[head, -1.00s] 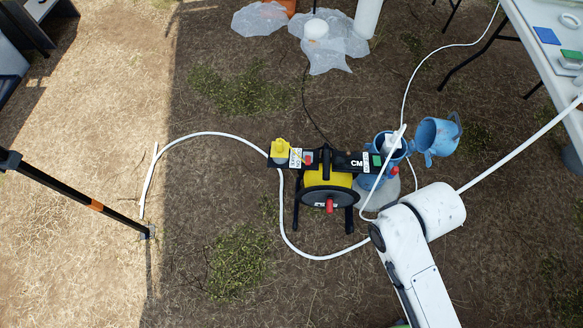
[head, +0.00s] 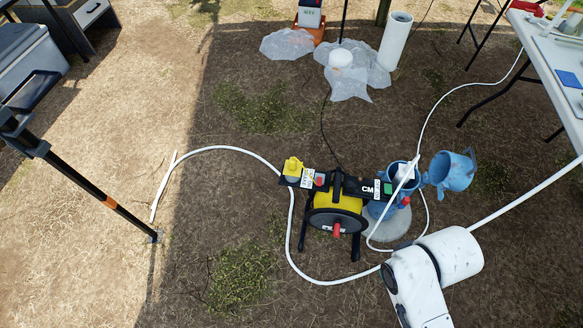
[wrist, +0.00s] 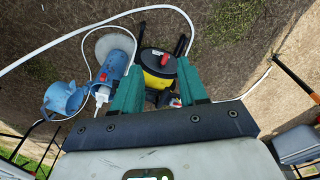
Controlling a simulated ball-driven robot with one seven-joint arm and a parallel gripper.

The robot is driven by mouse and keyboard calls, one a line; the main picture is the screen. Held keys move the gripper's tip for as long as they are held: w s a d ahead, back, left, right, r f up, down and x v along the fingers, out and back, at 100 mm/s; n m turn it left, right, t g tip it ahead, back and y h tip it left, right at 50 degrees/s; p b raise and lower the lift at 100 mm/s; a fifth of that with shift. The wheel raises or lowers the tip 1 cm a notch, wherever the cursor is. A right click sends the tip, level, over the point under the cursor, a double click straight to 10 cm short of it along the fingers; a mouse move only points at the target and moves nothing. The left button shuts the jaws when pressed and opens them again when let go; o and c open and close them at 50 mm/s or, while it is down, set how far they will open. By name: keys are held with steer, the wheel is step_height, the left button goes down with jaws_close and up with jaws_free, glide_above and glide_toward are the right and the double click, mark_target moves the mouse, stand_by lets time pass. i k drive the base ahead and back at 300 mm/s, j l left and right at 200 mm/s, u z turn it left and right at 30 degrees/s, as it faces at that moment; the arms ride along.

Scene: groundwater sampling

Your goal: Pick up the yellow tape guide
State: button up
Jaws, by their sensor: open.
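The yellow tape guide (head: 293,167) is a small yellow piece at the left end of the black bar on top of the yellow-and-black reel (head: 337,215). Nothing holds it in the head view. In the wrist view I cannot make out the guide; the fingers and gripper body hide part of that area. My gripper (wrist: 159,65) shows there with two green fingers apart and nothing seen held between them. The reel (wrist: 158,62) appears beyond the fingers. My gripper is outside the head view, where only my white arm shows at lower right.
A white hose (head: 225,149) loops around the reel. A blue container (head: 452,170) and another blue vessel (head: 376,208) stand right of it. A table (head: 550,55) is at upper right. A black pole (head: 90,187) crosses the left. Open ground lies in front of the reel.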

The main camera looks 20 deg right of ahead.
mark_target(293, 168)
steer(key=i+j, duration=0.35)
steer(key=i+j+u, duration=0.15)
steer(key=i+j, duration=0.2)
steer(key=i, duration=0.15)
